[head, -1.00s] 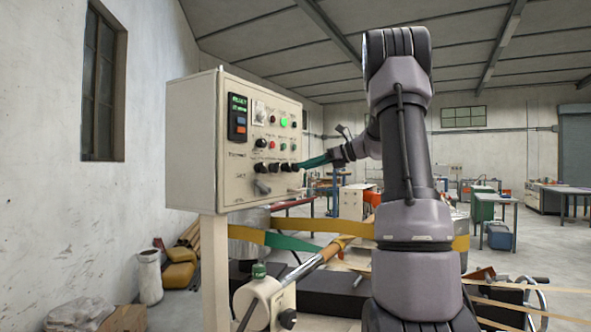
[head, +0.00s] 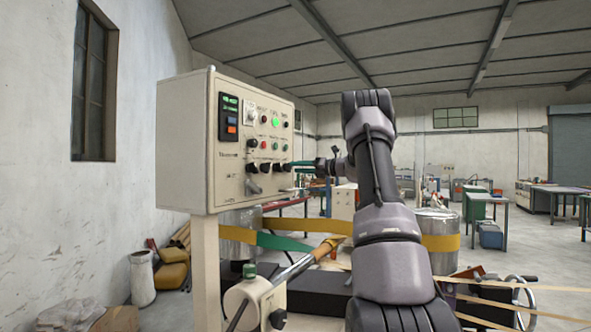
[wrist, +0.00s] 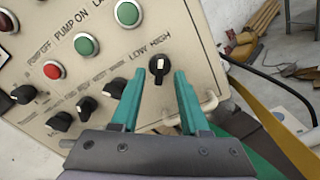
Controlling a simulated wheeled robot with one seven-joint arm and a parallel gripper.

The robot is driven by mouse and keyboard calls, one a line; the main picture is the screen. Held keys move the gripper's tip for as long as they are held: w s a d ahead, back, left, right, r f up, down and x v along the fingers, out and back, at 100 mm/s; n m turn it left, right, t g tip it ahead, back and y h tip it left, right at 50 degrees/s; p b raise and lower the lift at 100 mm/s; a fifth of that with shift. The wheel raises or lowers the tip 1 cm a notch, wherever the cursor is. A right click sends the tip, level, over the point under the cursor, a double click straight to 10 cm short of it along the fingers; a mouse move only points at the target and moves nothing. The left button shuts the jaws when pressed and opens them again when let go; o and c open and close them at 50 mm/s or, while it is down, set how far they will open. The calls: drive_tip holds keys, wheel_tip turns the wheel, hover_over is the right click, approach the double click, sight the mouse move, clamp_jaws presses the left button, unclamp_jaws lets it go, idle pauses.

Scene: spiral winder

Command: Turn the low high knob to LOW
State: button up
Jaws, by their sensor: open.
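The low high knob (wrist: 159,69) is a black rotary knob in the wrist view, under the words LOW HIGH on the beige control panel (wrist: 205,50). Its white mark points up in the picture, toward the HIGH side of the tilted lettering. My gripper (wrist: 159,77) is open, with its teal fingertips either side of the knob as seen in this view. I cannot tell whether they touch it or how far off the panel they are. In the head view, my gripper (head: 302,163) is at the panel's right edge, small and partly hidden.
A green button (wrist: 87,44), a red button (wrist: 54,70) and several other black knobs sit left of the gripper. A pale handle (wrist: 200,112) lies close to the right finger. A yellow band (wrist: 272,125) and a green one run below right.

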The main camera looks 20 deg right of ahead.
drive_tip(key=shift+x, duration=0.8)
clamp_jaws()
drive_tip(key=shift+n, duration=0.4)
drive_tip(key=n, duration=1.3)
